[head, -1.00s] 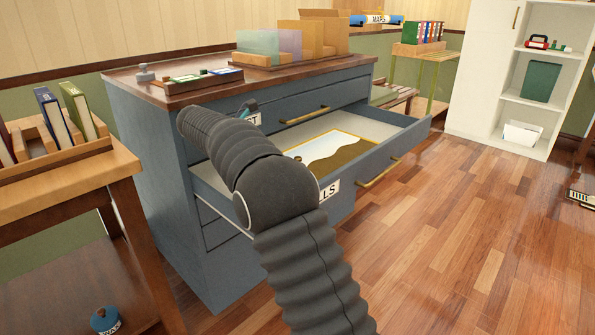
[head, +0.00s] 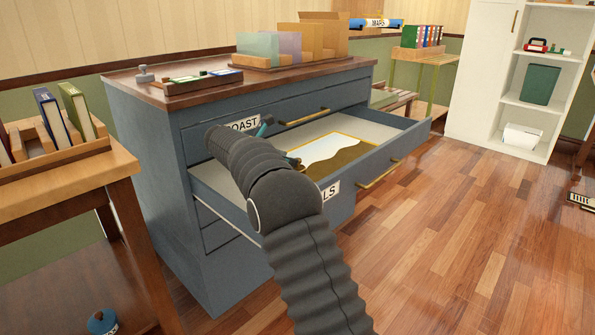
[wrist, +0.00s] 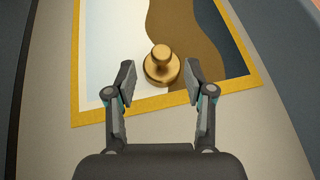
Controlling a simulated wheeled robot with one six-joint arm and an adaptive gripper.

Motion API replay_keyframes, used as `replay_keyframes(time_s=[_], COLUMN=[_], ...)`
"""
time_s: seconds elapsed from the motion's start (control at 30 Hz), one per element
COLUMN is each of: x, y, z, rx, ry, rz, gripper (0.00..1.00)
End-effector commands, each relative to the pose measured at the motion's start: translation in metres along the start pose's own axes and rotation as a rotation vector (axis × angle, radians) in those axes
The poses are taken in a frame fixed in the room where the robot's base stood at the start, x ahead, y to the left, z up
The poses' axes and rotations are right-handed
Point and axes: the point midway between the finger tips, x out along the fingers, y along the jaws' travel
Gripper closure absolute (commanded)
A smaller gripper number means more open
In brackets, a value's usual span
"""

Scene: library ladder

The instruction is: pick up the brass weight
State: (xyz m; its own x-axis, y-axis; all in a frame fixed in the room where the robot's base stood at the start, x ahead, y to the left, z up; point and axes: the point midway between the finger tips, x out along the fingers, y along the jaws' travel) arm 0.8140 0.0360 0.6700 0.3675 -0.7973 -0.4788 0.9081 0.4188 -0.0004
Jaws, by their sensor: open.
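The brass weight (wrist: 161,66) is a round, knobbed gold piece standing upright on a framed map (wrist: 111,45) in the wrist view. The map lies in the open drawer (head: 225,186) of the blue-grey cabinet, and it also shows in the head view (head: 345,150). My gripper (wrist: 160,72) is open and empty, with one finger on each side of the weight in the picture and gaps between. I cannot tell its height above the weight. In the head view my arm hides much of the drawer's left part, and the weight is not clearly made out.
The cabinet top (head: 150,92) overhangs the drawer's back and carries a small tray (head: 195,82) and a file rack (head: 300,62). The drawer front with its brass handle (head: 378,174) stands out into the room. A wooden table (head: 60,180) is at left.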

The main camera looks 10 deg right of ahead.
Motion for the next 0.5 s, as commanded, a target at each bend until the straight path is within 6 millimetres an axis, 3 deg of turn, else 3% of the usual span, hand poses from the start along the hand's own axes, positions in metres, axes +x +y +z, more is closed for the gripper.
replay_keyframes(time_s=[0.3,0.5], x=[0.041,0.049], y=[-0.002,-0.002], z=[0.005,0.006], rx=[0.000,0.000], ry=[0.001,0.001], rz=[-0.001,0.000], gripper=[0.47,0.47])
